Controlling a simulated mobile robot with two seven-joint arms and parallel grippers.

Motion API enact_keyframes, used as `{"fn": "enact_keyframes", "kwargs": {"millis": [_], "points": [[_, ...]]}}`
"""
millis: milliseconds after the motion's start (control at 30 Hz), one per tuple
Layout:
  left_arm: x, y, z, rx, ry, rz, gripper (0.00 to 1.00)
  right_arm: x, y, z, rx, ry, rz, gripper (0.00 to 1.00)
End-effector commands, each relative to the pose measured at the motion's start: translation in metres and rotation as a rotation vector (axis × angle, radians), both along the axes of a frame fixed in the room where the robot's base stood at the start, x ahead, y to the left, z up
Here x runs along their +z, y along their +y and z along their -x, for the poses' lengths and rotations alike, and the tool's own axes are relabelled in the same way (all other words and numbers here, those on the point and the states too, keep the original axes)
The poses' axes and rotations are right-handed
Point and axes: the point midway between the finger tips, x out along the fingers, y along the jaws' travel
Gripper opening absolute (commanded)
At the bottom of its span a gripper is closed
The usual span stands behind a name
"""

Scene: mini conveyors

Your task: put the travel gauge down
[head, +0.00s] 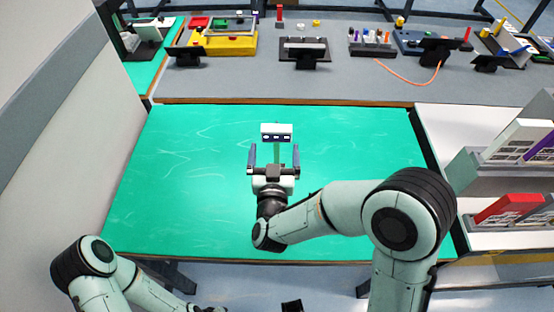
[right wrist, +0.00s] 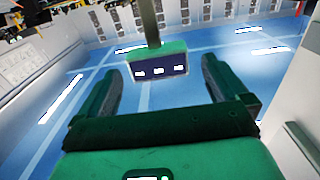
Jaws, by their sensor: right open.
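The travel gauge (head: 277,132) is a small pale box on a thin stem, with a dark display strip and white readouts. It stands just beyond my right gripper (head: 274,158) over the green tabletop (head: 180,180). The right gripper is open, one finger on each side of the stem. In the right wrist view the gauge (right wrist: 157,67) shows between and beyond the finger tips, apart from both. Its stem runs to the top edge there. Its foot is hidden in the head view. My left arm is at the lower left; its gripper is not clearly seen.
The green tabletop is clear around the gauge. Behind it a grey bench (head: 340,85) carries a yellow fixture (head: 235,45), black stands and small parts. A shelf with a red binder (head: 495,208) stands at the right. A pale wall (head: 95,130) borders the left.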

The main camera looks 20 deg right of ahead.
Motion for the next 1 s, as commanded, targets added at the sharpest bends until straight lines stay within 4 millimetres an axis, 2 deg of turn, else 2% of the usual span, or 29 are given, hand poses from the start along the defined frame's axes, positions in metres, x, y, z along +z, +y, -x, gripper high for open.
{"fn": "enact_keyframes", "kwargs": {"millis": [267,533,833,1000], "points": [[0.008,0.0,-0.004,0.0,-0.004,0.0,0.43,0.001,-0.009,-0.022,-0.002,0.001,0.0,1.0],[0.022,0.0,-0.011,0.0,-0.012,0.0,0.43,0.003,-0.021,-0.058,0.0,0.0,0.0,1.0],[0.022,0.0,-0.01,0.0,-0.011,0.001,0.43,0.001,-0.022,-0.062,0.002,0.001,-0.001,1.0],[0.022,0.0,-0.01,0.0,-0.012,0.0,0.43,0.001,-0.022,-0.061,0.001,0.001,-0.001,0.45]]}}
